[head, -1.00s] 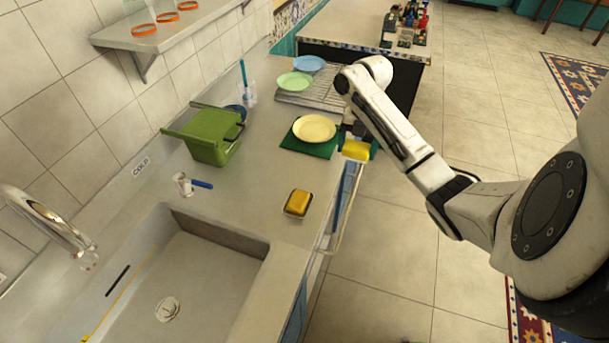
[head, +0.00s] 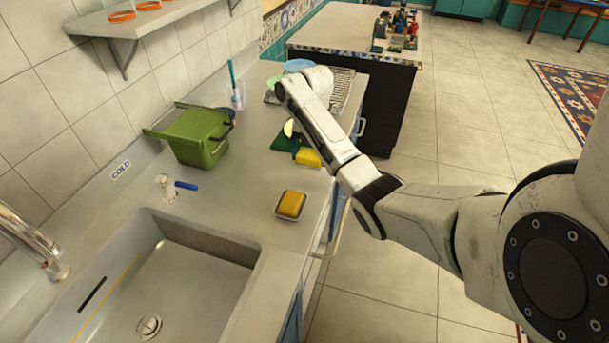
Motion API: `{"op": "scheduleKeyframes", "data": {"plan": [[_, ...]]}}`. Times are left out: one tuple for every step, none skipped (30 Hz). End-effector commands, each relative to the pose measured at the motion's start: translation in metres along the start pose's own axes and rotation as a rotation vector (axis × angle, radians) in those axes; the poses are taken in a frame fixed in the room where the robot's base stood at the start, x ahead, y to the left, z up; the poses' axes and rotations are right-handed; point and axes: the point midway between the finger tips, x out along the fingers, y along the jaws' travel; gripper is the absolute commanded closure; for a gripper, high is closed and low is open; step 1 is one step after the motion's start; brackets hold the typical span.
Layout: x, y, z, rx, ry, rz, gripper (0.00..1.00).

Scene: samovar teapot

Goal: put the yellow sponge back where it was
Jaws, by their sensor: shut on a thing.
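A bright yellow sponge (head: 308,158) is at the end of my arm, over the front part of the counter beside the green mat. My gripper (head: 305,147) is shut on this sponge. My own arm link hides most of the gripper, and I cannot tell whether the sponge touches the counter. A second, orange-yellow sponge (head: 291,203) rests in a small dark dish (head: 277,212) near the counter's front edge, apart from my gripper.
A green bin (head: 200,135) stands by the wall. Counter between bin and dish is clear.

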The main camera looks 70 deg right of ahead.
Motion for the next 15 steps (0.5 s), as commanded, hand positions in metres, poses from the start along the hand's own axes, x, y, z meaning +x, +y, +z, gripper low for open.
{"op": "scheduleKeyframes", "data": {"plan": [[0.007, 0.004, 0.001, -0.001, 0.0, -0.001, 0.41], [0.007, 0.007, 0.001, -0.002, 0.0, -0.001, 0.41], [0.01, 0.009, 0.001, -0.001, 0.001, -0.002, 0.41], [0.011, 0.01, 0.001, -0.001, 0.001, -0.001, 0.41], [0.013, 0.011, 0.002, -0.001, 0.0, 0.0, 0.41], [0.014, 0.013, 0.002, 0.0, 0.0, 0.0, 0.41], [0.016, 0.014, 0.002, 0.0, 0.0, -0.001, 0.41], [0.019, 0.016, 0.002, 0.0, 0.001, -0.001, 0.41], [0.023, 0.019, 0.003, -0.001, 0.0, -0.002, 0.41], [0.026, 0.018, 0.003, 0.002, 0.002, -0.002, 0.41], [0.03, 0.017, 0.003, 0.002, 0.002, -0.003, 0.41], [0.036, 0.017, 0.004, 0.002, 0.002, -0.003, 0.41], [0.04, 0.017, 0.004, 0.002, 0.002, -0.003, 0.41], [0.043, 0.017, 0.005, 0.002, 0.001, -0.002, 0.41], [0.046, 0.017, 0.005, 0.002, 0.001, -0.002, 0.41]]}}
